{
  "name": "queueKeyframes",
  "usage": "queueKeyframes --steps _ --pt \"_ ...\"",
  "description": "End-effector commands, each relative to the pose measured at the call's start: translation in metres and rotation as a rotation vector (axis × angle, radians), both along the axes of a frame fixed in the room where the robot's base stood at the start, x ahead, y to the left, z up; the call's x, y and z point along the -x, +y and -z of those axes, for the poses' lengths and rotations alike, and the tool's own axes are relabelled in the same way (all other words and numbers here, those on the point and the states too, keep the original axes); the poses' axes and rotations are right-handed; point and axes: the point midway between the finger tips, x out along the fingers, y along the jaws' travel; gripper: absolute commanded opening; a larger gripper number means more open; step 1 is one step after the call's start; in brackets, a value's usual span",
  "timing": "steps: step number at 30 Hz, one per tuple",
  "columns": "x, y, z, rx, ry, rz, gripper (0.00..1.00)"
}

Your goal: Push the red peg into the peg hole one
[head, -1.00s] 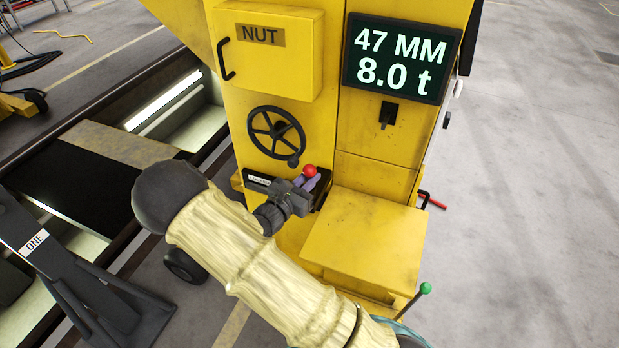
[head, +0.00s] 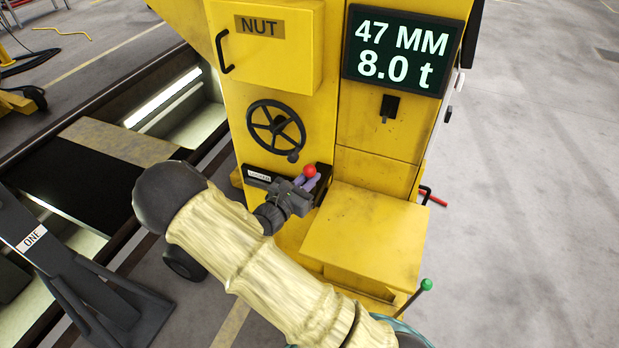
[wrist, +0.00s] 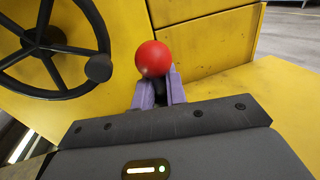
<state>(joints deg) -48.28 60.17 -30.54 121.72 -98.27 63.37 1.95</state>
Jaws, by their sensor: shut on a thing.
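A red ball knob (head: 309,172) stands up between the purple fingertips of my gripper (head: 309,183), in front of the yellow machine. In the wrist view the same red ball (wrist: 153,59) sits just above the fingers of my gripper (wrist: 158,92), which are shut on its stem. The ball looks like the head of the red peg; its lower part is hidden by the fingers. A dark slotted strip (head: 257,174) with a small white label lies beside the gripper, under the handwheel. No hole marked one shows there. A dark stand (head: 75,275) at lower left bears a "ONE" label.
The black handwheel (head: 276,127) is just above my gripper. A yellow box (head: 365,235) juts out to the right. A green-knobbed post (head: 426,285) stands at its front corner. The screen (head: 403,52) reads 47 MM, 8.0 t. An open pit (head: 65,190) lies left.

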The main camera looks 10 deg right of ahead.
Motion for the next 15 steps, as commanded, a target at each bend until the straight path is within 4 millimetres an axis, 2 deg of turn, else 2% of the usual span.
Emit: queueKeyframes --steps 5,6,9,10,15 --pt "0.0 0.0 0.0043 0.0 0.0 0.0 0.0" --pt "0.0 0.0 0.0045 0.0 0.0 0.0 0.15" --pt "0.0002 -0.0001 0.0043 -0.001 0.001 0.0 0.35" --pt "0.0003 -0.0002 0.0044 0.0 0.001 0.001 0.39" --pt "0.0003 -0.0003 0.0043 0.0 0.001 0.001 0.39"
